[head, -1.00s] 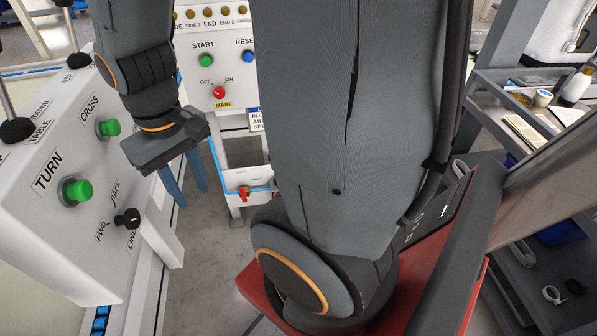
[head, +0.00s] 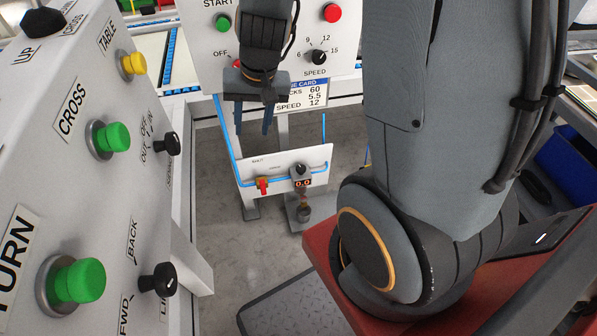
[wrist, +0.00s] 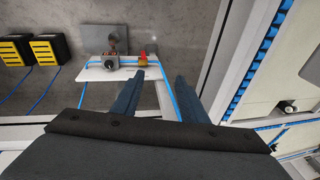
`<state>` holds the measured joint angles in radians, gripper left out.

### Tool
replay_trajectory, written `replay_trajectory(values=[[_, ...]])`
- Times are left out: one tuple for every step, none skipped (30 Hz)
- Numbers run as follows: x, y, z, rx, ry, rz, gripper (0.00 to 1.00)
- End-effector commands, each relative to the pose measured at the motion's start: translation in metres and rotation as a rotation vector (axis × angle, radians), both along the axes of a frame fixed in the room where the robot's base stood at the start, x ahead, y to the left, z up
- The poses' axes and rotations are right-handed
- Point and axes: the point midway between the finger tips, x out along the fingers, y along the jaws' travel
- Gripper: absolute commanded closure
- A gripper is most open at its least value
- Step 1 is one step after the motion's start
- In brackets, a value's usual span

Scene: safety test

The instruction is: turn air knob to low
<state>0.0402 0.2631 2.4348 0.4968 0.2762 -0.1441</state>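A small low white panel (head: 290,180) carries blue air tubing. On its right is a black round air knob (head: 301,170) above a small display reading 0.0. The air knob also shows in the wrist view (wrist: 109,64); its pointer direction is too small to read. A red valve handle (head: 262,186) sits left of the knob, and shows in the wrist view (wrist: 143,58). My gripper (head: 253,125) hangs above the panel, fingers pointing down, open and empty. In the wrist view its blue fingertips (wrist: 160,77) are apart and touch nothing.
A control box (head: 75,165) with green and yellow buttons and black knobs stands close on the left. A white panel (head: 290,30) with start and speed controls is behind my gripper. A blue card (head: 302,95) hangs there. Grey floor (head: 225,240) is clear below.

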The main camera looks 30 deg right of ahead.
Motion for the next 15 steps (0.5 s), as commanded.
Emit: replay_trajectory(values=[[0.022, -0.007, -0.037, 0.004, -0.016, -0.068, 0.60], [0.033, -0.012, -0.052, 0.003, -0.029, -0.110, 0.60], [0.048, -0.019, -0.071, 0.000, -0.045, -0.167, 0.60], [0.057, -0.025, -0.086, -0.006, -0.056, -0.212, 0.60], [0.067, -0.032, -0.102, -0.014, -0.066, -0.255, 0.60], [0.078, -0.042, -0.123, -0.028, -0.076, -0.314, 0.60], [0.085, -0.050, -0.139, -0.040, -0.083, -0.356, 0.60], [0.092, -0.058, -0.154, -0.053, -0.088, -0.401, 0.60], [0.099, -0.069, -0.176, -0.077, -0.093, -0.458, 0.60], [0.103, -0.078, -0.191, -0.094, -0.096, -0.500, 0.60], [0.106, -0.087, -0.207, -0.113, -0.096, -0.542, 0.60], [0.109, -0.099, -0.226, -0.140, -0.095, -0.594, 0.60], [0.109, -0.107, -0.240, -0.160, -0.091, -0.631, 0.60], [0.109, -0.114, -0.252, -0.179, -0.087, -0.663, 0.60], [0.109, -0.123, -0.267, -0.204, -0.083, -0.706, 0.60]])
